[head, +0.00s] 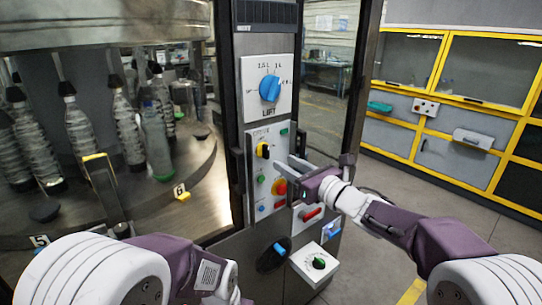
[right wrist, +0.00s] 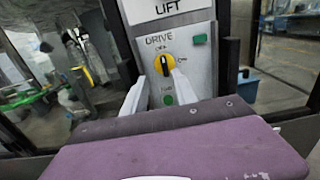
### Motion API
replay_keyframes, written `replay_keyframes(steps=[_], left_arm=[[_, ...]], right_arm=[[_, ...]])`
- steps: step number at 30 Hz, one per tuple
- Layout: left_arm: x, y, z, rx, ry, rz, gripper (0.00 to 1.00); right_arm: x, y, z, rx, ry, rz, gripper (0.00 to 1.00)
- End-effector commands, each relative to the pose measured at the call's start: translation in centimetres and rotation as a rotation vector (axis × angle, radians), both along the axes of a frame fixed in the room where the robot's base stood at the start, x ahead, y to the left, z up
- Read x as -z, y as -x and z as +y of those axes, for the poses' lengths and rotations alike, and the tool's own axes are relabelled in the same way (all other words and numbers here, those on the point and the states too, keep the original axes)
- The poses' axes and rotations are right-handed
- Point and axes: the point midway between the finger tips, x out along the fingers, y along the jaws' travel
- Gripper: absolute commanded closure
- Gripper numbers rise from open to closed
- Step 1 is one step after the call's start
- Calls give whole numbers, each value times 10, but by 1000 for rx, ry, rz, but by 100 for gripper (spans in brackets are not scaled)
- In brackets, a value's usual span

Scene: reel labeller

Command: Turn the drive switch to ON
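The drive switch (head: 263,150) is a yellow and black rotary knob on the grey control panel, below the LIFT plate. In the right wrist view the knob (right wrist: 166,62) sits under the word DRIVE. Its small position labels are too blurred to read surely. My right gripper (head: 284,163) is in front of the panel, just right of and below the knob. In the right wrist view its two pale fingers (right wrist: 162,79) are apart with nothing between them, tips just below the knob; contact cannot be told. My left arm shows at lower left, but its gripper fingers are not visible.
A blue LIFT dial (head: 269,88) is above. Green, yellow-red and blue controls crowd the panel below the drive switch. A white box with a green knob (head: 318,263) juts out lower down. Bottles (head: 80,130) stand on the carousel at left. Open floor lies to the right.

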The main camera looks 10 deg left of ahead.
Motion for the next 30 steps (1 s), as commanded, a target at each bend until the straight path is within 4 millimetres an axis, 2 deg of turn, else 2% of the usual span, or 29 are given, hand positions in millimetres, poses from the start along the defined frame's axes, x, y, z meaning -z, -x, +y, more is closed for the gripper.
replay_keyframes(steps=[6,12,22,23,26,30], left_arm=[[-27,0,0,0,0,-1,64],[-40,0,0,0,0,-1,64],[-40,0,0,0,0,0,64],[-40,0,0,0,0,0,64],[-40,0,0,0,0,0,64],[-40,0,0,0,0,0,64]], right_arm=[[-4,-28,36,0,2,4,66],[-3,-47,60,2,1,3,66],[1,-51,65,3,0,3,66],[1,-51,65,3,0,3,72],[0,-51,65,3,0,3,100],[0,-51,65,3,0,3,100]])
